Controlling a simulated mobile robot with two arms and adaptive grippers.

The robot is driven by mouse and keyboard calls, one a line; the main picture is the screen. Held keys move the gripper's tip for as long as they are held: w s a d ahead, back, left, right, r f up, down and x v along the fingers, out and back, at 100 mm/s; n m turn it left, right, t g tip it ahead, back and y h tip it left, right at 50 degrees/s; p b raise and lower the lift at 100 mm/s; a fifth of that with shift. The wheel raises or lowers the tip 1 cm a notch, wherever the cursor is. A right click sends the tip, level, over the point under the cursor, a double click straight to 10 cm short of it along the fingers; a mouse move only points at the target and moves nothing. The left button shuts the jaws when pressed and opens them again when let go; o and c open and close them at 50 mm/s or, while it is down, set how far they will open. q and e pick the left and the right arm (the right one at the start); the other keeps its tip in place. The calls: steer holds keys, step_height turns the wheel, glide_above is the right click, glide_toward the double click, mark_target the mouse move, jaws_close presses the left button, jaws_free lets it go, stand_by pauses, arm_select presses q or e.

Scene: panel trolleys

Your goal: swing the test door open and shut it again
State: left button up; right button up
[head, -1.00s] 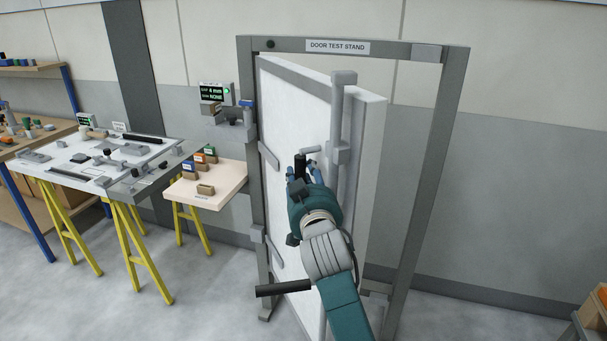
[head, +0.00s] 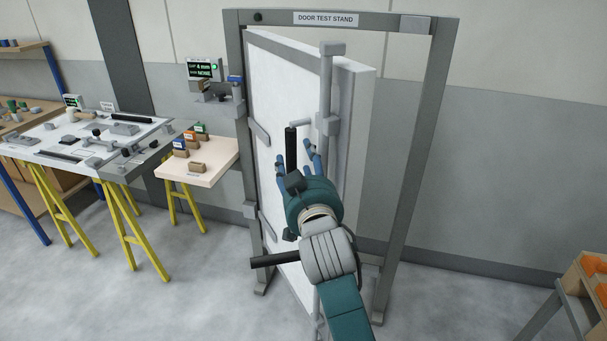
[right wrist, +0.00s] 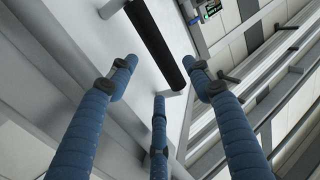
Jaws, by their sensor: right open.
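The white test door (head: 290,85) stands ajar in its grey frame (head: 410,170), its free edge swung toward me. A black upright bar handle (head: 291,148) is on its face, held by a grey bracket. My right gripper (head: 311,155) is open, just right of the handle in the head view, its blue fingers spread and empty. In the right wrist view, the handle (right wrist: 155,45) runs diagonally beyond the open fingertips (right wrist: 160,78). Whether any finger touches it I cannot tell. My wrist hides the door's lower middle. My left gripper is not in view.
A black horizontal bar (head: 275,261) sticks out left of my wrist. A small shelf (head: 203,165) with little blocks stands left of the frame, beside a white worktable (head: 80,135) on yellow legs. A wooden rack (head: 595,265) is at the right. Floor left of the door is clear.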

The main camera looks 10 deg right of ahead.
steer(key=s, duration=0.6)
steer(key=shift+a, duration=0.2)
steer(key=shift+s+f, duration=0.1)
